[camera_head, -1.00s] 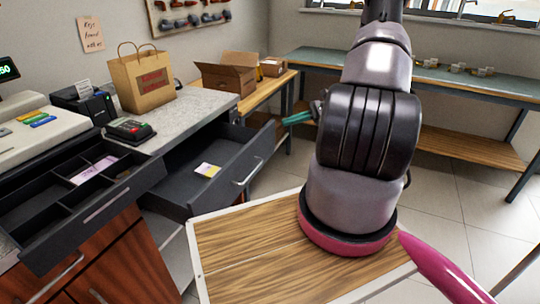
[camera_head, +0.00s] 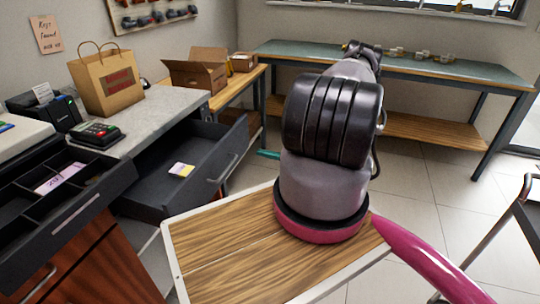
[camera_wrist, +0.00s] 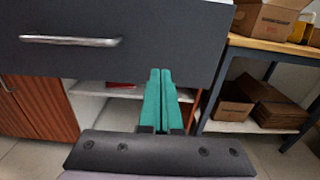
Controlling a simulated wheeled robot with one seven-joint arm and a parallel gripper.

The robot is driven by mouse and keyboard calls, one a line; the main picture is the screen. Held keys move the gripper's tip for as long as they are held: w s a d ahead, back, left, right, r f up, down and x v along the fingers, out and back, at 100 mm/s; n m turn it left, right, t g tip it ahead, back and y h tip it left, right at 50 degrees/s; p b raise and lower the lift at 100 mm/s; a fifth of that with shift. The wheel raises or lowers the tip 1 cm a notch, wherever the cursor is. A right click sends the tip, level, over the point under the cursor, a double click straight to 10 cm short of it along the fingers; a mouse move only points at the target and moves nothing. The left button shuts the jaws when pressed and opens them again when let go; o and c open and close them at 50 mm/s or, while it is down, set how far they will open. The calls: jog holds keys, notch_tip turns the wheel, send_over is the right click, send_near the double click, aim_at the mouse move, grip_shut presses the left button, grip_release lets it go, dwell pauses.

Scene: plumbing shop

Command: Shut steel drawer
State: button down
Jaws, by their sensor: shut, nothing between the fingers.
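The dark grey steel drawer (camera_head: 150,196) stands pulled out from under the grey counter in the head view, with a small yellow-and-white packet (camera_head: 181,170) inside. Its bar handle (camera_head: 223,168) is on the front panel. In the wrist view the drawer front (camera_wrist: 170,45) fills the upper left, with the handle (camera_wrist: 70,40) left of my fingers. My gripper's teal fingers (camera_wrist: 160,75) are shut and empty, and their tips overlap the front's lower right part; I cannot tell whether they touch. In the head view only a bit of the teal fingers (camera_head: 268,154) shows beside my arm.
A till drawer (camera_head: 70,200) with compartments is also open at the left. A wooden-topped board (camera_head: 215,245) lies below my arm. A side bench with cardboard boxes (camera_head: 195,72) stands beyond the drawer, and a long workbench (camera_head: 440,68) at the back.

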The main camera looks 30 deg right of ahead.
aim_at(237, 148)
jog(key=x, duration=0.8)
jog(key=shift+w+a, duration=0.2)
jog(key=x, duration=2.4)
jog(key=shift+w+a+r, duration=0.1)
jog(key=shift+w+a, duration=0.15)
jog(key=shift+a, duration=0.05)
jog(key=shift+w+r, duration=0.1)
jog(key=shift+r, duration=0.05)
